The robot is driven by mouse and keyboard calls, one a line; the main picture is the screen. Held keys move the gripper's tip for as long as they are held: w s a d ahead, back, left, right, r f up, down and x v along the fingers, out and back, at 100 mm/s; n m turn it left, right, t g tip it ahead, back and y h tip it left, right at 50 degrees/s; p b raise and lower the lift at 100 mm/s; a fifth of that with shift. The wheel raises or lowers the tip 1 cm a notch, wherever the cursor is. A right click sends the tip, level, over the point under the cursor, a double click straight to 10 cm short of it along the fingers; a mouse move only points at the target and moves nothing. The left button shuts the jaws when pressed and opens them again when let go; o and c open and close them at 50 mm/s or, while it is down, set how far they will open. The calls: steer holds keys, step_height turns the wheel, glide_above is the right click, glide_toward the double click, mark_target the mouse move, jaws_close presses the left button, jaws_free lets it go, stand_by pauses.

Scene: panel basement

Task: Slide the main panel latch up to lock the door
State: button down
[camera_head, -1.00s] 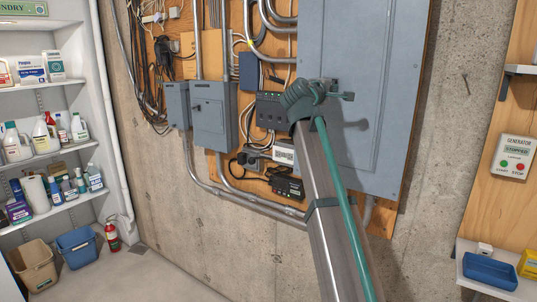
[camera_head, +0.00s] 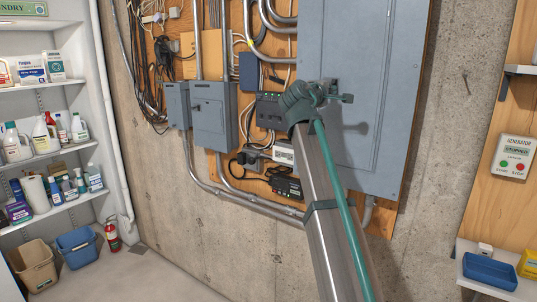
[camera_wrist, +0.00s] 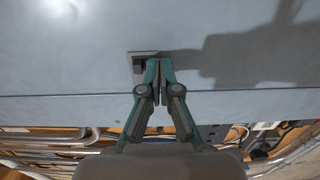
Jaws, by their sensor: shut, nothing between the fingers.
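The main panel door (camera_head: 372,50) is a large grey-blue metal sheet, and it looks closed. In the wrist view the panel (camera_wrist: 230,30) fills the upper part. A small grey latch (camera_wrist: 142,66) stands out from the panel there. My gripper (camera_wrist: 157,98) is shut and empty, with its green-grey fingertips right beside the latch; I cannot tell whether they touch it. In the head view my gripper (camera_head: 346,98) is in front of the panel's left part, and it hides most of the latch area.
Grey switch boxes (camera_head: 212,115), conduits (camera_head: 240,200) and small devices crowd the board left of the panel. A generator control box (camera_head: 513,158) and a shelf with a blue tray (camera_head: 490,271) are at the right. Bare concrete wall lies between.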

steer(key=v, duration=0.6)
steer(key=shift+s+p, duration=0.15)
steer(key=shift+p, duration=0.25)
